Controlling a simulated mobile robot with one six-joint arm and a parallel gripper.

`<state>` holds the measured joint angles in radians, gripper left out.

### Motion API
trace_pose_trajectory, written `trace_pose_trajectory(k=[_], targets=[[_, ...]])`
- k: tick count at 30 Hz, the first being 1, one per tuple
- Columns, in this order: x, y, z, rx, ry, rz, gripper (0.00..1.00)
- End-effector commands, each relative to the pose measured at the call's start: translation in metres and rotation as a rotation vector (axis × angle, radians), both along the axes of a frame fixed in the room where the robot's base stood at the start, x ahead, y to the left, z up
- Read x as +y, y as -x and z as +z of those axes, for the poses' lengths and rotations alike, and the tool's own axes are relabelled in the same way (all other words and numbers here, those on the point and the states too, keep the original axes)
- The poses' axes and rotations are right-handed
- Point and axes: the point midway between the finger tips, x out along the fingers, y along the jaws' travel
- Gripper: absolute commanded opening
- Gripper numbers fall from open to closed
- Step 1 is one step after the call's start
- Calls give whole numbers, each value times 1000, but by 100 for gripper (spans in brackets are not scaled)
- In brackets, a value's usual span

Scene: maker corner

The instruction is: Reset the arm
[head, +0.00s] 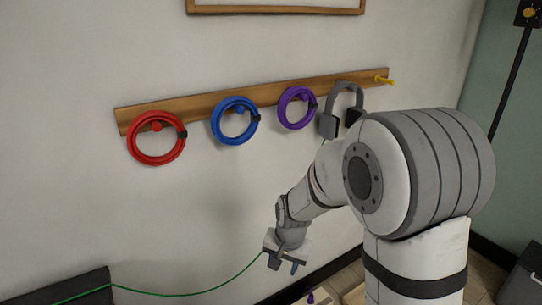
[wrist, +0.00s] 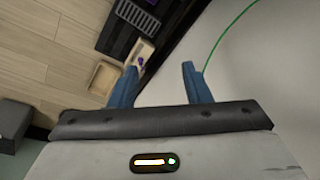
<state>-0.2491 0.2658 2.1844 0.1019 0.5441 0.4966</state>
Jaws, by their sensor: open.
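My gripper (head: 283,262) hangs at the end of my bent arm, low in front of the wall in the head view. In the wrist view its two blue fingers (wrist: 160,86) stand apart with nothing between them. The gripper is open and empty. A thin green cord (head: 190,294) runs from the lower left towards the gripper in the head view. It also shows against the wall in the wrist view (wrist: 216,42). I cannot tell whether the cord touches the gripper.
A wooden peg rail (head: 200,100) on the wall holds a red coil (head: 133,152), a blue coil (head: 217,124), a purple coil (head: 283,104) and grey headphones (head: 329,125). A yellow peg (head: 385,80) is bare. Wooden trays (wrist: 103,76) lie below the gripper.

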Motion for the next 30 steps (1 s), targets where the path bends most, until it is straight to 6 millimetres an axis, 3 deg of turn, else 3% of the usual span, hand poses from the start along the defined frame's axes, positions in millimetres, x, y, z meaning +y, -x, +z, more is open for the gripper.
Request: trace_pose_trajectory(k=[1, 6, 12, 15, 21, 30], targets=[[-13, 10, 36, -19, 6, 21, 44], [-50, 50, 108, -49, 36, 110, 44], [-88, 107, 177, -82, 83, 209, 44], [-101, 134, 201, -94, 107, 251, 44], [-116, 170, 223, -103, 141, 307, 44], [-119, 178, 225, -102, 148, 321, 44]])
